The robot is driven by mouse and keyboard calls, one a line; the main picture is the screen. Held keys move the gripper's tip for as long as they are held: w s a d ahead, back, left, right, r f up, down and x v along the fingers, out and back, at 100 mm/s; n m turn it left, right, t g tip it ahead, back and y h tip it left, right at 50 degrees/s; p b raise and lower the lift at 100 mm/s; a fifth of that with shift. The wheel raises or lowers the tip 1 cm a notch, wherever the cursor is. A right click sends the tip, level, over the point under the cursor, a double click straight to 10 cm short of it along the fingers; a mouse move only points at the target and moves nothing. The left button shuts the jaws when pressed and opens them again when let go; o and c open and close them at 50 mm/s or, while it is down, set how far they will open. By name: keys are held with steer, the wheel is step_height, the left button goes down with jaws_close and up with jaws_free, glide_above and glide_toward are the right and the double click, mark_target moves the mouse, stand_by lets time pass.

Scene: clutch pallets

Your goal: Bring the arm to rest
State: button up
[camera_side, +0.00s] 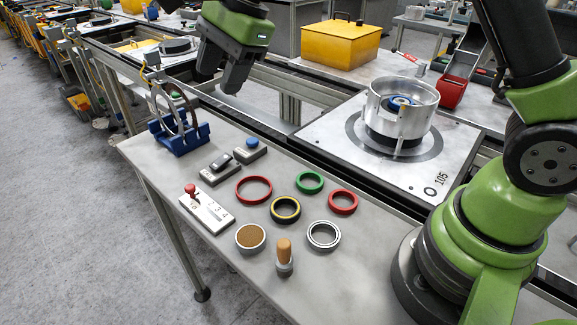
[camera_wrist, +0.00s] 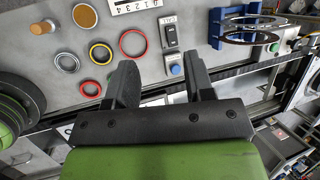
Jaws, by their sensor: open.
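My gripper (camera_side: 223,79) hangs in the air over the far side of the grey table (camera_side: 220,190), up and right of the blue rack. Its two dark fingers also show in the wrist view (camera_wrist: 158,82), spread apart with nothing between them. Past the fingertips, the wrist view shows a black rocker switch (camera_wrist: 171,38) and a blue push button (camera_wrist: 176,69) on the table. My gripper touches nothing that I can see.
On the table are red, green and yellow-black rings (camera_side: 285,209), a lever box (camera_side: 206,210) and a wooden-handled stamp (camera_side: 284,256). The blue rack (camera_side: 180,141) holds upright rings. A metal housing (camera_side: 400,108) stands on a pallet (camera_side: 335,142). A yellow bin (camera_side: 340,45) is behind.

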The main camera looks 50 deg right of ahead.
steer(key=s+d+r+n+t, duration=0.1)
steer(key=s+d+r+n, duration=0.15)
steer(key=s, duration=0.35)
steer(key=s+d+r+n+t+h, duration=0.1)
steer(key=s+r+n, duration=0.3)
steer(key=s, duration=0.2)
steer(key=s+d+r+n+t, duration=0.1)
steer(key=s+d+r+n, duration=0.15)
steer(key=s, duration=0.35)
steer(key=s+f+n, duration=0.2)
steer(key=s+n, duration=0.2)
steer(key=s, duration=0.3)
steer(key=shift+s+t+h, duration=0.15)
steer(key=shift+t+h, duration=0.25)
steer(key=shift+d+f, duration=0.1)
stand_by(0.8)
